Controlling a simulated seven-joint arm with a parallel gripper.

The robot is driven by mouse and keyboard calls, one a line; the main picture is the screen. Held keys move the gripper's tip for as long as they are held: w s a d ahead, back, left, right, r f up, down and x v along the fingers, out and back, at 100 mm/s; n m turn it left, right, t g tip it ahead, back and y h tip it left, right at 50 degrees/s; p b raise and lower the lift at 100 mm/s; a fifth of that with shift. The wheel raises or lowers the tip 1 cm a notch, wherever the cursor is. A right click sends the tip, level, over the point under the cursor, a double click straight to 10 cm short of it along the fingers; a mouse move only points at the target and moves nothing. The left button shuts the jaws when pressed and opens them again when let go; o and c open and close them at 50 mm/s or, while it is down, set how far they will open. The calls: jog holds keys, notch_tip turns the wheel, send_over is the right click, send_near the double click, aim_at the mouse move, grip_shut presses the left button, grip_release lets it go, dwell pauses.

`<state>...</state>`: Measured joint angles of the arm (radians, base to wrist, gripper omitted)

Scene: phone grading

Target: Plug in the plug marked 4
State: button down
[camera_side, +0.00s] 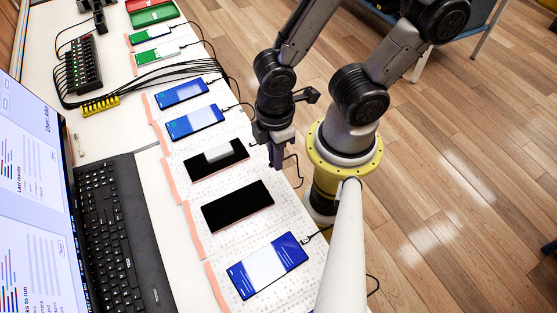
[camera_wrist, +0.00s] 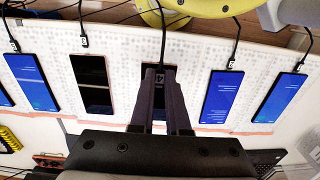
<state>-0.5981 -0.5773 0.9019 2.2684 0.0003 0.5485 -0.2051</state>
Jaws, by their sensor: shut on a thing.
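My gripper (camera_wrist: 160,76) is shut on a small plug (camera_wrist: 160,77) with a pale label, its mark too small to read surely. Its black cable runs toward the top of the wrist view. Behind the fingers lies a black-screened phone (camera_wrist: 155,98), mostly hidden by them; its near end lies under the plug. I cannot tell whether the plug touches its port. In the side view my gripper (camera_side: 275,160) points down at the right edge of the phone row, near two dark-screened phones, the upper one (camera_side: 204,168) with a pale reflection and the lower one (camera_side: 237,207) plain.
A labelled plug (camera_wrist: 83,40) sits at the neighbouring dark phone (camera_wrist: 92,95). Lit blue phones (camera_wrist: 221,98) with cables lie on both sides. A laptop (camera_side: 120,235), a powered hub (camera_side: 83,65) and a cable bundle stand left. My base is close on the right.

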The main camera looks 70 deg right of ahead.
send_over(275, 189)
jog(key=f, duration=0.6)
jog(key=shift+s+d+f, duration=0.1)
jog(key=shift+d+f, duration=0.05)
jog(key=shift+d, duration=0.1)
jog(key=shift+s+d+f, duration=0.3)
jog(key=shift+s+f, duration=0.1)
jog(key=shift+f, duration=0.35)
jog(key=shift+a+f, duration=0.1)
jog(key=shift+f, duration=1.05)
jog(key=shift+w+a+f, duration=0.1)
jog(key=shift+w+a, duration=0.3)
jog(key=shift+w, duration=0.1)
dwell(1.8)
jog(key=c, duration=0.8)
grip_release()
jog(key=shift+s+d+r, duration=0.1)
jog(key=shift+r, duration=0.75)
jog(key=shift+s+d+r, duration=0.15)
jog(key=shift+r, duration=0.65)
jog(key=shift+s+d+r, duration=0.1)
jog(key=shift+r, duration=0.75)
